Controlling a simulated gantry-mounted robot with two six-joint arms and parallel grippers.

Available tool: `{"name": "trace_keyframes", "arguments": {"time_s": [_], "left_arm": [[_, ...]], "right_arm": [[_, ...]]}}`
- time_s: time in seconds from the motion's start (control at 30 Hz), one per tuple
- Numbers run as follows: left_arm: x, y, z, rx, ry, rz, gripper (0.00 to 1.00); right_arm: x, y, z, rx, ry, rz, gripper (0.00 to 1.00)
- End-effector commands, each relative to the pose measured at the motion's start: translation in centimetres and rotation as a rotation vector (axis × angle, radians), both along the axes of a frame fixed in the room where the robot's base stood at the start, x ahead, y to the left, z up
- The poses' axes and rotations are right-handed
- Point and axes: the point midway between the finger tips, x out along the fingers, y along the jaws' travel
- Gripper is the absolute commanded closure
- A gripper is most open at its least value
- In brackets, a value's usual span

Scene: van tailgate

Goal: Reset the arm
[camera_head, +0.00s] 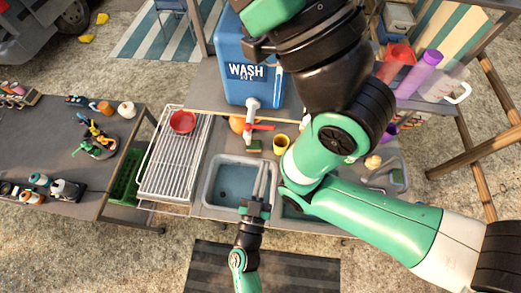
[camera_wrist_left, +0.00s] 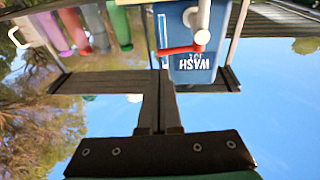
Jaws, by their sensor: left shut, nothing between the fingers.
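My left gripper (camera_head: 262,178) shows in the head view, over the right part of the left sink basin (camera_head: 232,184). Its two thin fingers point toward the blue WASH water container (camera_head: 245,70). The fingers are closed together with nothing between them. In the left wrist view the shut fingers (camera_wrist_left: 158,78) reach toward the container (camera_wrist_left: 193,62), which appears upside down with its red-handled tap (camera_wrist_left: 182,49). My right arm (camera_head: 370,205) crosses the right side of the head view in large green and black links. Its gripper is out of the picture.
A white wire drying rack (camera_head: 172,165) holds a red bowl (camera_head: 183,122) left of the sink. A yellow cup (camera_head: 281,142) and a sponge (camera_head: 254,146) stand behind the basins. A side table (camera_head: 60,150) holds small items.

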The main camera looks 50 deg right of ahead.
Motion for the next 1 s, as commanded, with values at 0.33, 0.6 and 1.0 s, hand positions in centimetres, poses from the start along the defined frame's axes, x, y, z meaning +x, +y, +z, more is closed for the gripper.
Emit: {"name": "trace_keyframes", "arguments": {"time_s": [0.33, 0.6, 1.0], "left_arm": [[-2.8, 4.0, -1.0, 0.000, 0.000, 0.001, 1.00], [-2.8, 4.1, -1.0, -0.001, 0.000, 0.000, 1.00], [5.3, 7.6, 8.1, -0.098, -0.147, 0.145, 1.00]], "right_arm": [[0.0, 0.0, 0.7, 0.000, 0.001, 0.000, 0.50], [0.0, 0.0, 0.6, 0.000, 0.001, 0.000, 0.50], [0.0, 0.0, 1.2, 0.000, 0.000, 0.000, 0.50]]}}
